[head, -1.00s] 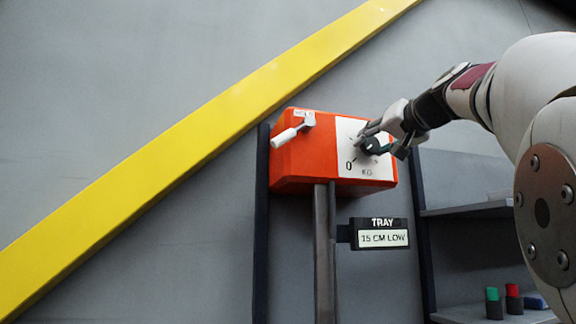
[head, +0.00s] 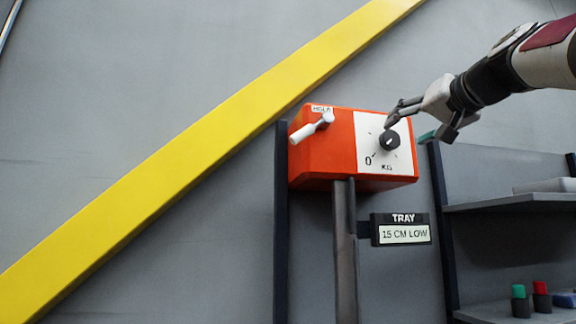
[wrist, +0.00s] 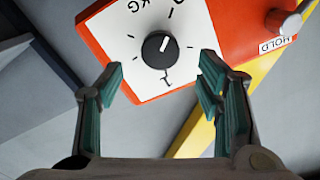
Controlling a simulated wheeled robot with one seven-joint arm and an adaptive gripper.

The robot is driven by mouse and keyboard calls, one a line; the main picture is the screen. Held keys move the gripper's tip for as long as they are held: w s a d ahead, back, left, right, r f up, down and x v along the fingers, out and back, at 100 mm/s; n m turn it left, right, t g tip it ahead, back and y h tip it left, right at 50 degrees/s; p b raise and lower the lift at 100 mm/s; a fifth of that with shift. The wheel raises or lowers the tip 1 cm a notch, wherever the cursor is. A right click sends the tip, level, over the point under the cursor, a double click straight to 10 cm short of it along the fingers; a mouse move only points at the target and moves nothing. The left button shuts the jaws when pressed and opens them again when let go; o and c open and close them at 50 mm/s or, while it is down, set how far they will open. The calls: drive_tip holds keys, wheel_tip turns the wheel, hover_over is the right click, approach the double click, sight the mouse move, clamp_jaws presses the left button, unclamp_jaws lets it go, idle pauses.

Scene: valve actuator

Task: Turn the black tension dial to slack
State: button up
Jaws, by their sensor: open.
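The black dial (head: 389,140) sits on the white face plate (head: 402,163) of an orange box (head: 328,158). The plate has tick marks, a 0 at lower left and KG at the bottom. In the wrist view the dial (wrist: 159,50) carries a white line that points roughly toward the tick on the 0 side. My gripper (head: 412,126) is open at the upper right of the dial. In the wrist view my gripper (wrist: 161,78) has its fingers spread to either side below the dial, with a gap to it.
A white HOLD lever (head: 313,130) is on the box's left. The box stands on a grey post (head: 344,250) with a TRAY sign (head: 402,229) reading 15 CM LOW. Shelves (head: 510,200) stand at the right. A yellow diagonal stripe (head: 200,155) crosses the wall behind.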

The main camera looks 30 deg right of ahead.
drive_tip(key=v, duration=0.6)
drive_tip(key=shift+f, duration=0.1)
idle(0.3)
drive_tip(key=w+a+f+n+g+y, duration=0.25)
drive_tip(key=a+f, duration=0.55)
drive_tip(key=f, duration=0.5)
drive_tip(key=w+a+f+n+g+y, duration=0.1)
drive_tip(key=w+a+f+g+y, duration=0.25)
drive_tip(key=a+f, duration=0.7)
drive_tip(key=s+a+f+n+g, duration=0.1)
drive_tip(key=s+a+f+g, duration=0.1)
drive_tip(key=f, duration=0.8)
drive_tip(key=s+a+f+n+g+h, duration=0.1)
drive_tip(key=s+a+f, duration=0.3)
drive_tip(key=f, duration=0.6)
drive_tip(key=s+a+f+n+g, duration=0.3)
drive_tip(key=s+f, duration=0.3)
drive_tip(key=f, duration=0.4)
drive_tip(key=shift+a+g+h, duration=0.2)
drive_tip(key=shift+g+h, duration=0.1)
drive_tip(key=shift+g, duration=0.1)
